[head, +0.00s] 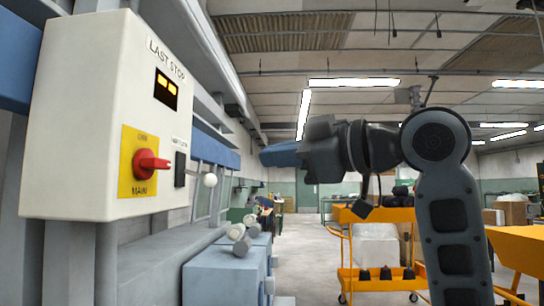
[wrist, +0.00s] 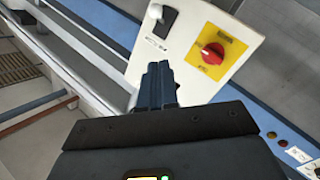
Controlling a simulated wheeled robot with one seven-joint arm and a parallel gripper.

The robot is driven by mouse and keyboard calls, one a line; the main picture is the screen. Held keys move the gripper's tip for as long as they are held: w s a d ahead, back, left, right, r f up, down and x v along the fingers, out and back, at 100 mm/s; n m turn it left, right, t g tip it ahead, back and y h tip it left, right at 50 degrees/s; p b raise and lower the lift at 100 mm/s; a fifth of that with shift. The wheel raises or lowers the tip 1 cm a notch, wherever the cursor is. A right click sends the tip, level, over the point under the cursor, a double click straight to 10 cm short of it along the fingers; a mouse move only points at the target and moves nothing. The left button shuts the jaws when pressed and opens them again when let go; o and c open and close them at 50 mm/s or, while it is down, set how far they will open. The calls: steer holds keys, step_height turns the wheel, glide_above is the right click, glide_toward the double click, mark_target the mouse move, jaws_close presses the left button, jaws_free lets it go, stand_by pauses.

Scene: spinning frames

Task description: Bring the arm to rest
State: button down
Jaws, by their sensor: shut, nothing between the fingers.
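My gripper (head: 268,156) is shut and empty. In the head view it points left, held in the air to the right of the white control box. In the wrist view my gripper (wrist: 157,66) shows its fingers together, in front of the lower edge of the box (wrist: 258,22). The box (head: 85,95) carries a red rotary switch (head: 149,163) on a yellow plate, a black rocker (head: 179,170) and a lit two-part display (head: 166,90). The red switch also shows in the wrist view (wrist: 212,54). In the head view a clear gap shows between gripper and box.
A blue-grey machine (head: 225,278) with pale rollers (head: 241,238) stands below and right of the box. An orange trolley (head: 378,279) stands behind my arm. An orange surface (head: 522,250) is at the right edge. The floor between machine and trolley is open.

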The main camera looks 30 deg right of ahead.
steer(key=shift+f, duration=0.1)
stand_by(0.3)
step_height(320, 180, down, 26)
steer(key=a+f+m+t+h, duration=0.1)
steer(key=m+t+h, duration=0.25)
steer(key=m, duration=0.75)
steer(key=s+a+f+m+g+h, duration=0.2)
steer(key=s+f+m+h, duration=0.2)
steer(key=s+f, duration=0.9)
steer(key=s+f+n+g, duration=0.1)
steer(key=s+f, duration=0.2)
steer(key=s, duration=1)
steer(key=s+f+n+g, duration=0.2)
steer(key=s+f, duration=0.1)
steer(key=s, duration=1)
steer(key=shift+a+f+p, duration=0.3)
steer(key=shift+a+p, duration=0.05)
steer(key=shift+a, duration=0.05)
steer(key=c, duration=1.8)
jaws_free()
steer(key=shift+c, duration=0.2)
